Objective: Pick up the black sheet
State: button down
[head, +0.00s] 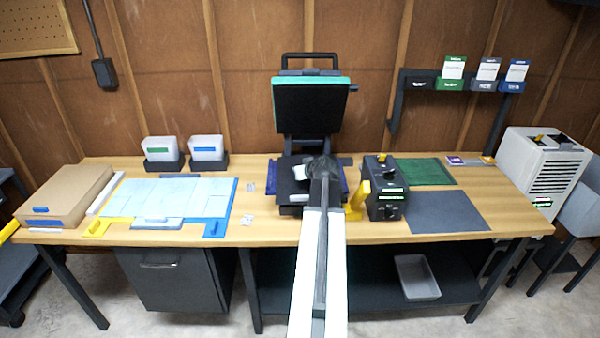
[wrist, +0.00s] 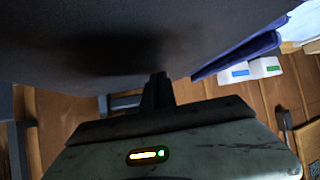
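A press stands at the table's middle, its upper plate (head: 308,108) raised. A dark flat surface (head: 287,186) lies on its base, partly hidden by my arm. I cannot tell whether this is the black sheet or the bare lower plate. A large dark surface (wrist: 110,35) fills the top of the wrist view, with a soft shadow on it. My gripper (head: 322,166) is over the press base, pointing away. Its fingers are not distinct in either view, so its opening and any contact are unclear. A dark grey mat (head: 446,212) lies flat at the right.
A black device with a yellow handle (head: 386,190) stands close right of my arm. A green mat (head: 421,171) lies behind the grey one. At the left are a blue-edged board (head: 171,193), two white bins (head: 206,148) and a cardboard box (head: 65,197).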

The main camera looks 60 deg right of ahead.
aim_at(306, 185)
jog(key=shift+s+a, duration=0.85)
jog(key=shift+s, duration=0.3)
jog(key=shift+s+a, duration=0.8)
jog(key=shift+s, duration=0.3)
